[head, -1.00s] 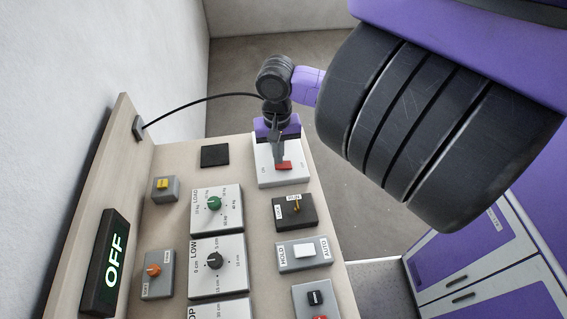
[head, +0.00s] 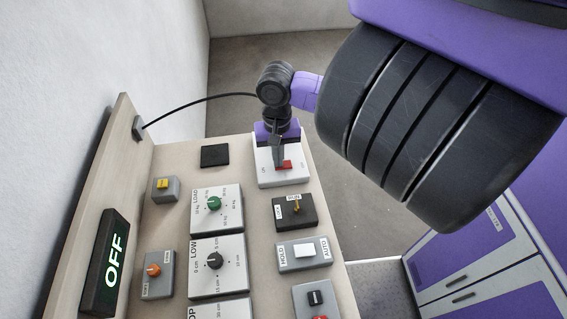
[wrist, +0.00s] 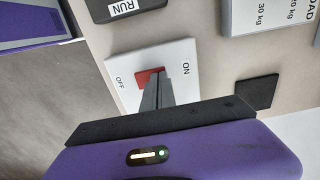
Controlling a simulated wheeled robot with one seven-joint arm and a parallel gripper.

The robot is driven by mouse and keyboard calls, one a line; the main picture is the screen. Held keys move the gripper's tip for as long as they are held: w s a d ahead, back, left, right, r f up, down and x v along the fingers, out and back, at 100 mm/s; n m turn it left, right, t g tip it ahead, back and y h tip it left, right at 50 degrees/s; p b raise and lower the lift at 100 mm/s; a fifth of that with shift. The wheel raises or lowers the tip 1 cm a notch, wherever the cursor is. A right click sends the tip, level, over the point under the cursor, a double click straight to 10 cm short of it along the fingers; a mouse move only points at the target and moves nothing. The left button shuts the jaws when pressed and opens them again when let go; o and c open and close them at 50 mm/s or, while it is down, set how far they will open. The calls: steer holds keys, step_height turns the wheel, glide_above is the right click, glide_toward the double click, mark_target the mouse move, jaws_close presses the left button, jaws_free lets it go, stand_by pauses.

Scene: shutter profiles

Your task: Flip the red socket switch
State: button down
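The red socket switch (head: 287,164) is a small red rocker on a white socket plate (head: 268,179) at the far end of the board. In the wrist view, the red rocker (wrist: 147,77) sits between the labels OFF, at left, and ON, at right. My gripper (head: 277,162) points down over the plate, its two thin grey fingers together with nothing visible between them. In the wrist view, the fingertips (wrist: 158,76) are at the rocker's ON side and cover part of it. I cannot tell whether they touch it.
A display (head: 108,262) reads OFF. A black switch box (head: 294,211), a HOLD/AUTO switch (head: 304,251) and a green LOAD dial (head: 213,203) stand close by. A black square (head: 215,155) lies left of the plate. A black cable (head: 195,102) runs from the backboard to behind my gripper.

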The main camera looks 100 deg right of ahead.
step_height(320, 180, up, 2)
steer(key=p, duration=0.4)
steer(key=shift+r, duration=0.2)
steer(key=shift+r+p, duration=0.3)
steer(key=shift+r, duration=1.95)
